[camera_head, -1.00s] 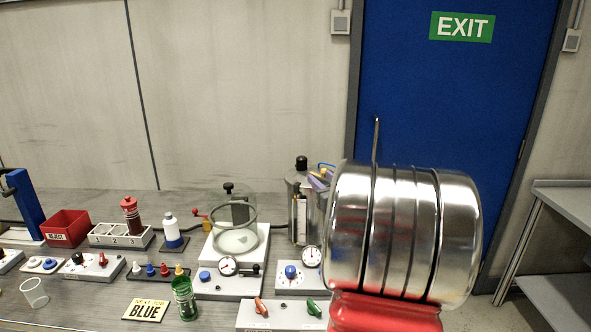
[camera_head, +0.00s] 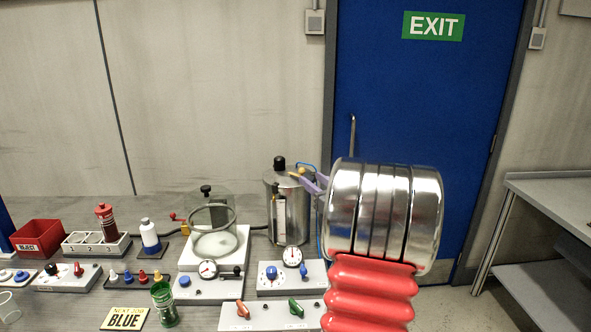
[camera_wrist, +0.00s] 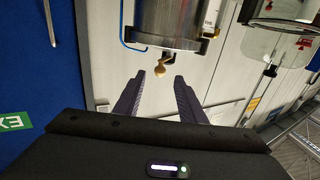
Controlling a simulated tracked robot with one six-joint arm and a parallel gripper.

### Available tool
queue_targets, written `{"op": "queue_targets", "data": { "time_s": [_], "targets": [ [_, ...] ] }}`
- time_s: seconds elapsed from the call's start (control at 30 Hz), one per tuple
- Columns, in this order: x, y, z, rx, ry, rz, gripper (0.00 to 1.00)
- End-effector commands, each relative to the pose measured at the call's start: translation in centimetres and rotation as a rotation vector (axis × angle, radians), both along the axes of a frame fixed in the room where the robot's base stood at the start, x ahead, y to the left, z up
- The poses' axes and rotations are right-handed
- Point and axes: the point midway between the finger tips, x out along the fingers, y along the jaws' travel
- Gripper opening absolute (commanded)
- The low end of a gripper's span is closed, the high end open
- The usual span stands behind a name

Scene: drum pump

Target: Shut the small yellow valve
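The small yellow valve (camera_wrist: 159,69) shows in the wrist view as a yellow-tan knob at the edge of a steel drum (camera_wrist: 172,22). In the head view the valve (camera_head: 297,173) is at the drum's (camera_head: 291,220) upper right. My gripper (camera_wrist: 159,77) has two dark purple fingers, spread open, with the valve seen between their tips. No contact is visible, and the exact depth gap cannot be told. In the head view the fingers of my gripper (camera_head: 314,183) show just right of the valve, with the rest hidden behind my arm.
A glass bell jar (camera_head: 213,225) with a gauge (camera_head: 208,268) stands left of the drum. A blue door (camera_head: 420,110) is behind.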

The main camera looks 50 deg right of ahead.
Motion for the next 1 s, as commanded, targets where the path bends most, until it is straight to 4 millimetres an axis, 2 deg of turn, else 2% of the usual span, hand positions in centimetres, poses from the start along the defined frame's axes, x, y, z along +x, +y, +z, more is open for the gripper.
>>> {"op": "queue_targets", "data": {
  "time_s": [0.6, 0.8, 1.0],
  "targets": [
    [8.8, -3.6, -0.1, 0.000, 0.001, 0.001, 0.37],
    [10.3, -4.3, 0.0, 0.001, 0.000, 0.000, 0.37],
    [10.5, -4.4, 0.0, 0.001, 0.000, -0.001, 0.37]
  ]
}}
